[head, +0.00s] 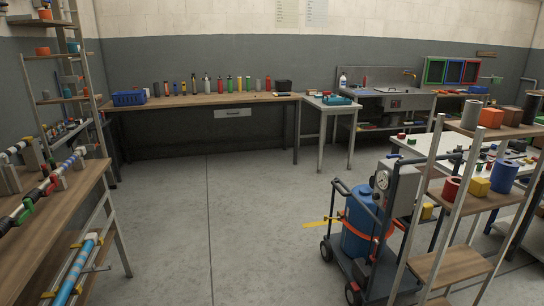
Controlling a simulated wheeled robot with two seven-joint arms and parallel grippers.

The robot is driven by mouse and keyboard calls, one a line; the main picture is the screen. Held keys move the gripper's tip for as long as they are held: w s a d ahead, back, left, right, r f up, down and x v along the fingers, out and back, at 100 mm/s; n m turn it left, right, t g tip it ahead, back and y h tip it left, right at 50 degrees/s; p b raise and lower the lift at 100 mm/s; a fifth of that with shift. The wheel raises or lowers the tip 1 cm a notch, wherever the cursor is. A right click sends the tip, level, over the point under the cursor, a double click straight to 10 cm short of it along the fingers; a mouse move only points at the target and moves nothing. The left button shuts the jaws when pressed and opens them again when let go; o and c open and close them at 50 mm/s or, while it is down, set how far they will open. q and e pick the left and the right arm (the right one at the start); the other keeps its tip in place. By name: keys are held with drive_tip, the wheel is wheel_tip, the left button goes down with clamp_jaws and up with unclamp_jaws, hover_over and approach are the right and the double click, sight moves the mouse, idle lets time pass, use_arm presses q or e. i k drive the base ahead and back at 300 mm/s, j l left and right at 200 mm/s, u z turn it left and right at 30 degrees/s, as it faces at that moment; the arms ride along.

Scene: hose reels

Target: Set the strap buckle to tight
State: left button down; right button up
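A blue tank (356,238) stands upright on a dark wheeled cart (352,275) at the right of the head view. An orange strap (360,229) runs around the tank. The strap's buckle is too small to make out, so I cannot tell whether it is tight or loose. A grey box with a round gauge (382,180) is mounted on the cart above the tank. Neither of my grippers is in view.
A wooden shelf rack (455,262) stands close in front of the cart's right side. A wooden bench (45,245) is at the left. A long workbench (205,99) lines the back wall. The grey floor (225,220) in the middle is clear.

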sight(325, 219)
drive_tip(key=i+z, duration=0.15)
drive_tip(key=i, duration=0.3)
drive_tip(key=i+j+z, duration=0.1)
drive_tip(key=i, duration=0.35)
drive_tip(key=i+j+z, duration=0.15)
drive_tip(key=i, duration=0.35)
drive_tip(key=i+j+z, duration=0.15)
drive_tip(key=i, duration=0.3)
drive_tip(key=i+j+z, duration=0.85)
